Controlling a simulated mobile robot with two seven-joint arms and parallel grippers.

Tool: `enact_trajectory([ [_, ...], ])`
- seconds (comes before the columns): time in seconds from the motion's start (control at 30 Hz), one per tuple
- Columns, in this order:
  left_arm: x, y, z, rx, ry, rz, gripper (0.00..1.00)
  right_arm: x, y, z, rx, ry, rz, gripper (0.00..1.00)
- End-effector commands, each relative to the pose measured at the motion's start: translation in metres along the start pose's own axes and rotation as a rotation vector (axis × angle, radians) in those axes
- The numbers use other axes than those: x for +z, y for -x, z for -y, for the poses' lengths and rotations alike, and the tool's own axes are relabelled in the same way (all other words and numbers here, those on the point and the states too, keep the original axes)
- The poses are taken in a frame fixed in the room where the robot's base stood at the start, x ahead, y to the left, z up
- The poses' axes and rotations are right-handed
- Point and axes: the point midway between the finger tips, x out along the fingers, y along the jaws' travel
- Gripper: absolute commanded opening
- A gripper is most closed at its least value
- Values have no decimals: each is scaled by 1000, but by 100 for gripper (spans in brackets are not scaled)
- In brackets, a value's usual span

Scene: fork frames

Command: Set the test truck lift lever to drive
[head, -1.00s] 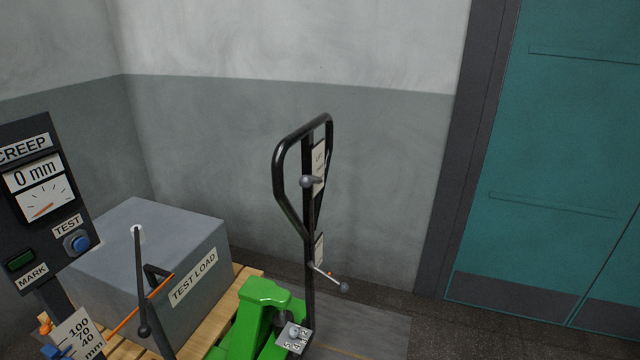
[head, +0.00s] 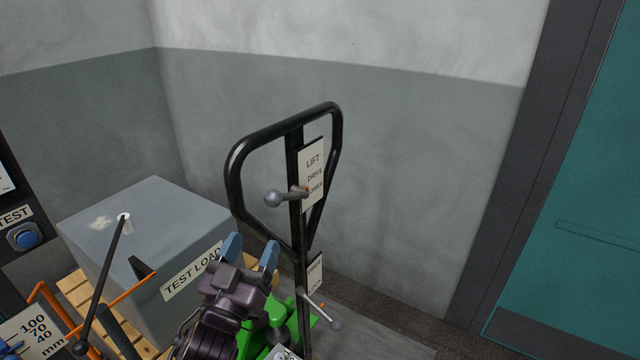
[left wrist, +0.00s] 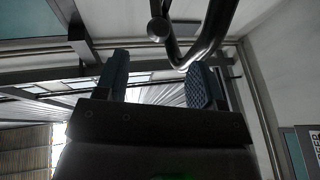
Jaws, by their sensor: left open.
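The test truck's black looped handle (head: 335,112) stands upright in the head view. Its grey lift lever (head: 272,198) has a ball knob and sticks out to the left from the post. The lever's root is beside the lower part of a plate (head: 313,160) reading LIFT, DRIVE and a third, less clear word. My left gripper (head: 250,250) is open and empty, blue fingers pointing up, below the knob and apart from it. In the left wrist view, a round knob (left wrist: 157,28) and the dark handle tube (left wrist: 210,38) show beyond the open fingers (left wrist: 160,78). My right gripper is not in view.
A second small lever (head: 322,311) sits lower on the post, near another plate (head: 314,275). A grey test load block (head: 140,215) stands on a wooden pallet at left. The gauge stand (head: 22,237) is at the far left edge. A teal door (head: 575,200) is at right.

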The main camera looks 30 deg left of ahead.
Motion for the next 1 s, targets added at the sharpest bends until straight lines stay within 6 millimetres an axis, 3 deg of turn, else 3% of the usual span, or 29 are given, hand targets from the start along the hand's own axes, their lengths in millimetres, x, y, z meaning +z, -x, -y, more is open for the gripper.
enact_trajectory([
  [0.27, -4, -6, -3, 18, 74, -24, 62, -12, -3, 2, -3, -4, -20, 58],
  [0.53, -6, -42, -4, 19, 73, -25, 62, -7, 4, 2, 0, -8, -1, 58],
  [0.8, -6, -83, -4, 18, 71, -23, 62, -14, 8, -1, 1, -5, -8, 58],
  [1.0, -6, -102, -4, 17, 72, -21, 62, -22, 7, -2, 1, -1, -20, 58],
])
